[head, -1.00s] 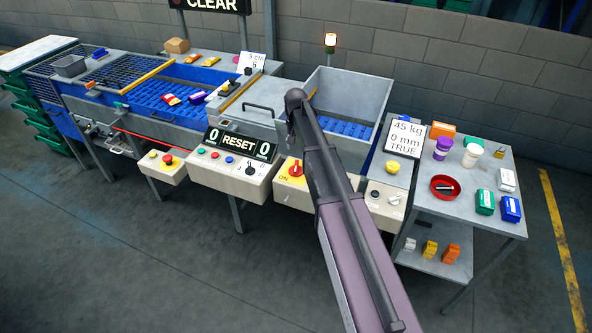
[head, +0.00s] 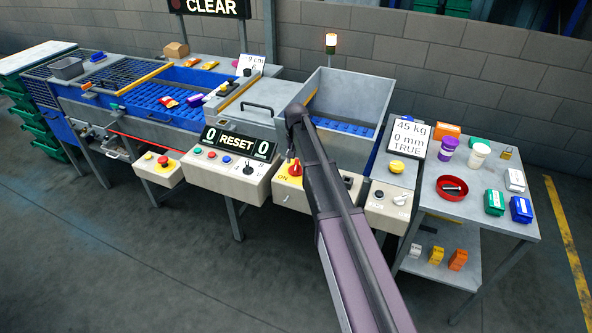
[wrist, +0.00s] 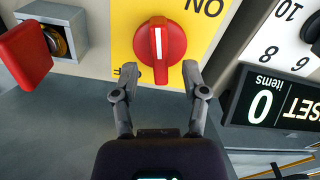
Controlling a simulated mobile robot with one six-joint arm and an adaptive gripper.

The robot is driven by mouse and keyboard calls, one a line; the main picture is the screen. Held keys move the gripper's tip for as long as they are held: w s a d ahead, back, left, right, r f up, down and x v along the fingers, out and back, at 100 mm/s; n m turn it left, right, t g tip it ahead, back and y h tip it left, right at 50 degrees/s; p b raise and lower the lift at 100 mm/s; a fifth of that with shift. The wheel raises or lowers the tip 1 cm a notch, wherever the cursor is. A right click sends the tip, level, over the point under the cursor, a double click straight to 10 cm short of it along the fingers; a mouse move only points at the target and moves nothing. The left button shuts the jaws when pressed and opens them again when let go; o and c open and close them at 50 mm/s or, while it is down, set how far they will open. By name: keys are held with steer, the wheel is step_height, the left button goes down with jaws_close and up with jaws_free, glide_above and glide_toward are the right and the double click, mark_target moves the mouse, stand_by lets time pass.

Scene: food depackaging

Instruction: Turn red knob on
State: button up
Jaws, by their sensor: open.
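The red knob (head: 294,168) sits on a yellow plate on the front of the machine, with "ON" printed beside it. In the wrist view the red knob (wrist: 160,44) has a white line that runs straight up and down in the picture. My gripper (wrist: 159,76) is open, its two fingers just below the knob's sides, one to the left and one to the right. The knob lies ahead of the fingertips, and I see no grip on it. In the head view my gripper is mostly hidden behind my arm, close to the knob.
Left of the knob in the head view is a panel with a RESET display (head: 237,143) and buttons. In the wrist view, a red flap (wrist: 25,54) and a metal box with a round lock (wrist: 56,40) stand left of the knob. A side table (head: 460,208) holds containers.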

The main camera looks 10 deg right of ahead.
steer(key=shift+f+b, duration=1.1)
steer(key=shift+f, duration=0.3)
jaws_close()
